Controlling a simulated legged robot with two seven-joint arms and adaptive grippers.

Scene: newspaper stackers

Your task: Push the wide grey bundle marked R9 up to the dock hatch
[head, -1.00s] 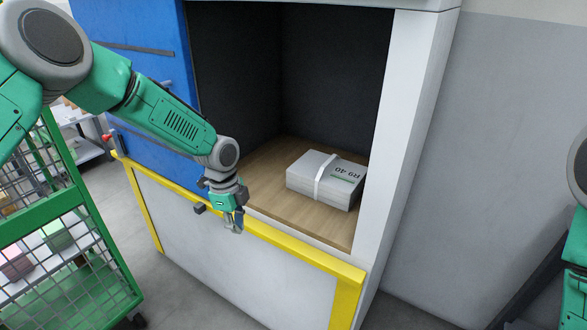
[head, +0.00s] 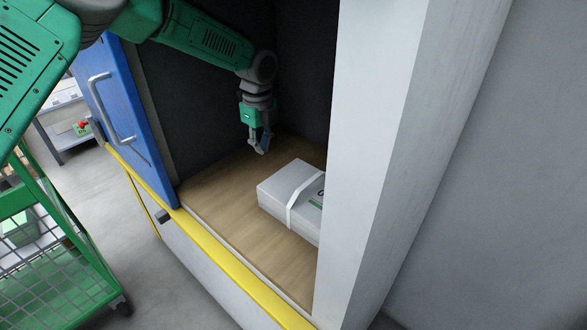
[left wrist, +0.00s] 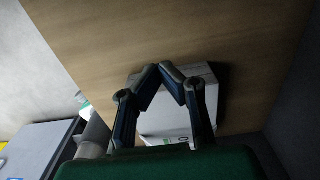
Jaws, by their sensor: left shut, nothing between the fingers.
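The wide grey bundle (head: 275,194), with a pale strap around it, lies flat on the wooden floor of the bay. The white frame post hides its right end and most of its printed marking. My left gripper (head: 262,148) is inside the bay, fingers pointing down, shut and empty. It is just beyond the bundle's far left corner; I cannot tell whether it touches. In the left wrist view the fingertips (left wrist: 160,72) meet, with the pale bundle (left wrist: 168,118) behind and between the fingers. The hatch opening has a yellow front edge (head: 222,268). My right gripper is out of view.
A blue door (head: 118,110) with a grey handle stands at the left of the opening. The white post (head: 375,150) bounds it on the right. Bare wooden floor (head: 225,190) lies left of the bundle. A green mesh cart (head: 50,240) stands at lower left.

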